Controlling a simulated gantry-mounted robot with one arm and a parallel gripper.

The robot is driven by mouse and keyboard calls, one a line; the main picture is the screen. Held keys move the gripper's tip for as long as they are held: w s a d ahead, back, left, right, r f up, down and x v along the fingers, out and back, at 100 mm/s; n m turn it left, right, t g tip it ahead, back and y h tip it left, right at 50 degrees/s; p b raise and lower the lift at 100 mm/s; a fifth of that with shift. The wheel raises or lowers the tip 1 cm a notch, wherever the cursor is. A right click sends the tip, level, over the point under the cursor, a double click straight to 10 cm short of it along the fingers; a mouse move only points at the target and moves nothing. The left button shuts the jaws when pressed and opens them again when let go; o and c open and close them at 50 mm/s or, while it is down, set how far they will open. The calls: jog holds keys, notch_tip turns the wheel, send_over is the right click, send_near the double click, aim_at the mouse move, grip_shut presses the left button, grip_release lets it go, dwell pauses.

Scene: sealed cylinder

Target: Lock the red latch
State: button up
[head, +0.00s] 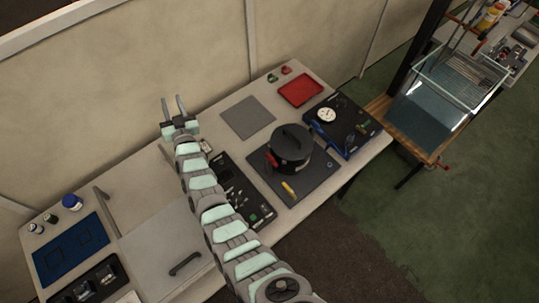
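A black round lidded vessel (290,146) stands on a dark square mat (312,183) on the right part of the bench. A small red part, which looks like the red latch (272,160), shows on its left side. It is too small to tell whether it is locked. My gripper (172,100) is raised near the wall side of the bench, left of the vessel and well apart from it. Its two fingers are spread, with nothing between them. My arm hides part of the bench's middle.
A yellow-handled item (289,189) lies on the mat near the vessel. A black gauge panel (348,128) stands right of it, a red tray (300,90) and grey mat (247,117) behind. A black tool board (236,187) is at its left.

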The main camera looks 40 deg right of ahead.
jog(key=w+d+f+n+g+y+b, duration=0.1)
jog(key=w+d+f+n+g+y, duration=0.15)
jog(key=w+f+g, duration=0.2)
jog(key=n+g+y+b, duration=0.3)
jog(key=g+y, duration=0.1)
jog(key=g, duration=0.9)
send_near(270, 156)
jog(key=shift+m, duration=0.25)
notch_tip(270, 156, down, 8)
jog(key=shift+w+a+f, duration=0.1)
jog(key=shift+f, duration=0.15)
grip_shut()
